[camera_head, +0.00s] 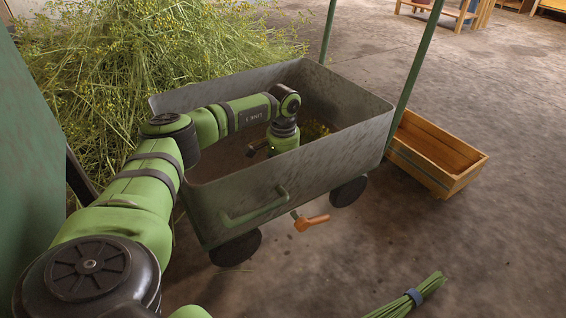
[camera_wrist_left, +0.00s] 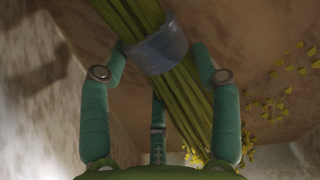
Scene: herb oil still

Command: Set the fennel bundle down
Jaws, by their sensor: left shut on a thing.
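The fennel bundle (camera_wrist_left: 185,85), green stalks with a blue band (camera_wrist_left: 160,47), shows in the left wrist view between the fingers of my left gripper (camera_wrist_left: 160,60). The gripper is shut on it close to the band. In the head view my left arm reaches over the near wall of the grey cart (camera_head: 220,192) and the gripper (camera_head: 258,150) is down inside it, partly hidden. Yellow flower heads (camera_head: 316,129) show inside the cart beside the wrist. I cannot tell whether the bundle touches the cart floor. My right gripper is not in view.
Another green bundle with a blue band (camera_head: 413,297) is on the floor at the lower right. A wooden crate (camera_head: 435,155) stands right of the cart. A big heap of yellow-flowered herb (camera_head: 140,70) is behind it. An orange-handled lever (camera_head: 311,222) sticks out in front.

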